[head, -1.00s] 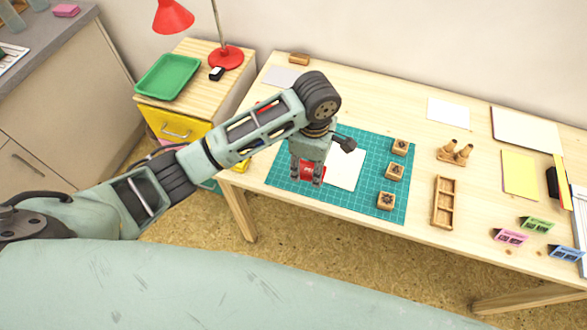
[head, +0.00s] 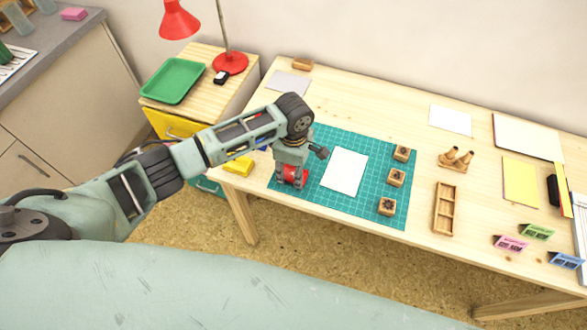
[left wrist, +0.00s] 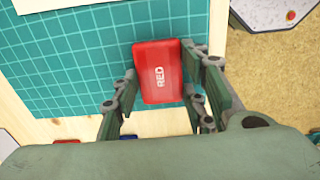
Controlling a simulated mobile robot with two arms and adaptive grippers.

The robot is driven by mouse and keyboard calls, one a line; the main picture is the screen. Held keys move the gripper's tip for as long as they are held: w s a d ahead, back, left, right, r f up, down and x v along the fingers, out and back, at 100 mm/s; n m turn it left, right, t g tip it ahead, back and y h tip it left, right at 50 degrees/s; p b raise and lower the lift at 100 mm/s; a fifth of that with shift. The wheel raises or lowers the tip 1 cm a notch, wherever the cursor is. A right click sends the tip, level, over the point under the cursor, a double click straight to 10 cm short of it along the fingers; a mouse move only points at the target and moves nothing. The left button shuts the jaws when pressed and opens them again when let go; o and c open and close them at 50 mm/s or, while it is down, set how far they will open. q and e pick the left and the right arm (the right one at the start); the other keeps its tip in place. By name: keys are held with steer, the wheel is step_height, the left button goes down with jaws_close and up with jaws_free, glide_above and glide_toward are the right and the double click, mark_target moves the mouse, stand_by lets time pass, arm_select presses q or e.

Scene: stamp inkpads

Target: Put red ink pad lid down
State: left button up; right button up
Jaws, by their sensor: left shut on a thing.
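The red ink pad lid (left wrist: 158,70), marked "RED", is between the fingers of my left gripper (left wrist: 160,88) in the left wrist view. My left gripper (head: 291,182) is shut on it. In the head view the red lid (head: 291,173) shows partly behind the fingers, over the left part of the green cutting mat (head: 330,205). I cannot tell whether the lid touches the mat. The base of the red ink pad is not seen clearly. My right gripper is not in view.
A white sheet (head: 345,171) lies on the mat, right of my left gripper. Several wooden stamps, including one (head: 396,177), stand along the mat's right side. A yellow ink pad (head: 238,166) is at the table's left edge. The mat's lower middle is clear.

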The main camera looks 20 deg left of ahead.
mark_target(293, 174)
arm_select(q)
steer(key=o, duration=0.9)
steer(key=shift+f, duration=0.15)
steer(key=shift+c, duration=0.2)
step_height(293, 174, up, 12)
steer(key=shift+r, duration=0.2)
